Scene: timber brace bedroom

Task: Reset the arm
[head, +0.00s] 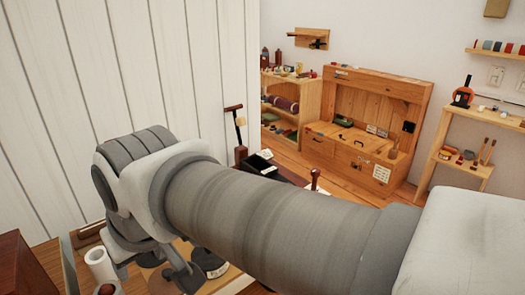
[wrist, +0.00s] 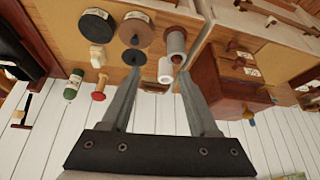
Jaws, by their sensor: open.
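My arm (head: 270,220) stretches across the lower middle of the head view, from the right towards the left. It bends at a grey and white joint (head: 140,165) near the white plank wall. My gripper (wrist: 160,78) is open in the wrist view, its two fingers apart with nothing held between them. The fingertips show in front of a wooden surface with small items, close in the picture to a white roll (wrist: 166,69) and a black disc (wrist: 135,57). Whether they touch anything is unclear.
A reddish-brown box (wrist: 225,85) stands right of the fingers in the wrist view. A green bottle (wrist: 73,86) and a red spool (wrist: 99,91) are left. The plank wall (head: 110,70) is close to the arm. A wooden chest (head: 365,130) and shelf (head: 455,165) stand farther back.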

